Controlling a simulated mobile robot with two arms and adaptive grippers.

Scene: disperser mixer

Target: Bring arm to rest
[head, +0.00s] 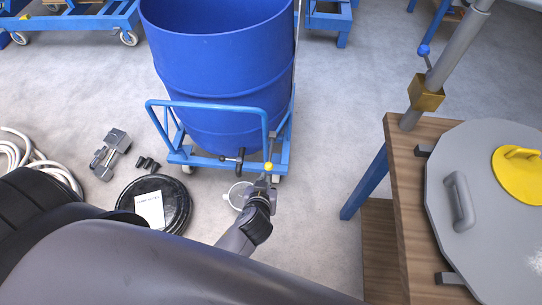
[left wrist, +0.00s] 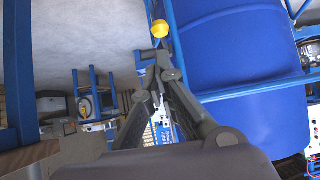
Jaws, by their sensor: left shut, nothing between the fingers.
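My left arm comes in from the left and across the bottom of the head view. My left gripper (head: 268,183) is shut and empty, in front of the blue drum's cart. It points at a yellow ball knob (head: 268,166) on a lever at the cart's right side. The knob also shows in the left wrist view (left wrist: 159,28), just beyond the shut fingertips (left wrist: 158,60). I cannot tell whether they touch the lever. My right gripper is not in view.
The blue drum (head: 224,60) stands on a blue cart (head: 187,156). A wooden workbench (head: 397,180) with a round grey lid (head: 490,240) is at the right. A black round lid (head: 174,196), a white hose (head: 40,165) and small tools lie on the floor. Floor between cart and bench is clear.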

